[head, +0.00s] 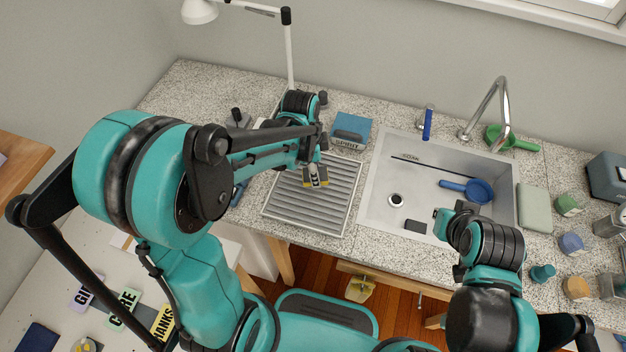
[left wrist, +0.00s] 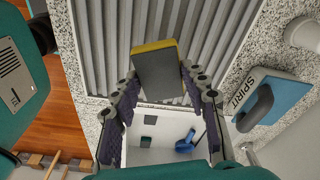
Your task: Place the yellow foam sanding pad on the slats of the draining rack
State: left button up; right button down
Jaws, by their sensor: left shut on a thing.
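The sanding pad (left wrist: 158,72) has a grey face and a yellow edge in the left wrist view. My left gripper (left wrist: 158,84) is shut on it, with the pad between its fingertips, tilted and jutting out past them. In the head view, yellow parts of the pad (head: 325,182) show below the left gripper (head: 315,172), over the draining rack (head: 290,205). The rack is grey with parallel slats, left of the sink. I cannot tell whether the pad touches the slats. My right gripper (head: 441,216) is near the sink's front edge; its fingers are not clear.
The steel sink (head: 375,205) holds a blue pan (head: 480,190) and a small dark block (head: 415,226). A blue holder marked SPIRIT (head: 352,128) stands behind the rack. A faucet (head: 493,100) rises behind the sink. Several jars stand at the right. The rack's visible slats are bare.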

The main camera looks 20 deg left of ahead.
pick_arm(q)
jog(key=shift+a+f+b, duration=0.15)
jog(key=shift+f+b, duration=0.65)
jog(key=shift+f, duration=1.35)
jog(key=shift+f, duration=0.15)
jog(key=o, duration=0.9)
jog(key=shift+o, duration=0.2)
